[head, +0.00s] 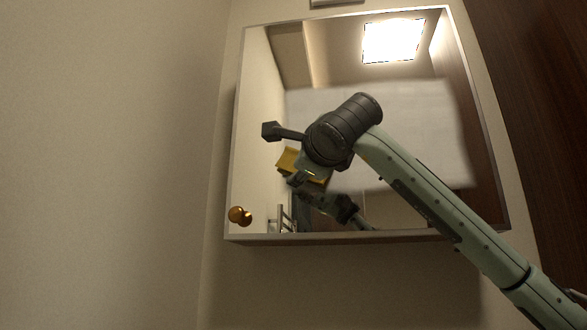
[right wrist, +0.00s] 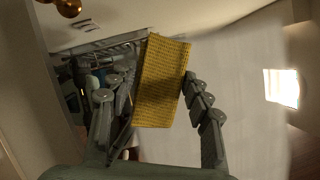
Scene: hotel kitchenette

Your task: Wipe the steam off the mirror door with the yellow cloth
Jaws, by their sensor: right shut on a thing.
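The mirror door (head: 258,130) fills the middle of the head view. A whitish steam patch (head: 425,130) covers its middle and right part, with clear glass above and along the left side. My right gripper (right wrist: 158,90) is shut on the yellow cloth (right wrist: 163,80), which stands up between its fingers in the right wrist view. In the head view the cloth (head: 288,159) shows at the lower left of the steam, partly hidden by my wrist. I cannot tell whether it touches the glass. My left gripper is in neither view.
A brass knob (head: 239,215) sticks out at the door's lower left corner. The mirror reflects my arm, a bright ceiling light (head: 393,41) and a rail (head: 283,218). A plain wall lies to the left and dark wood panelling (head: 540,90) to the right.

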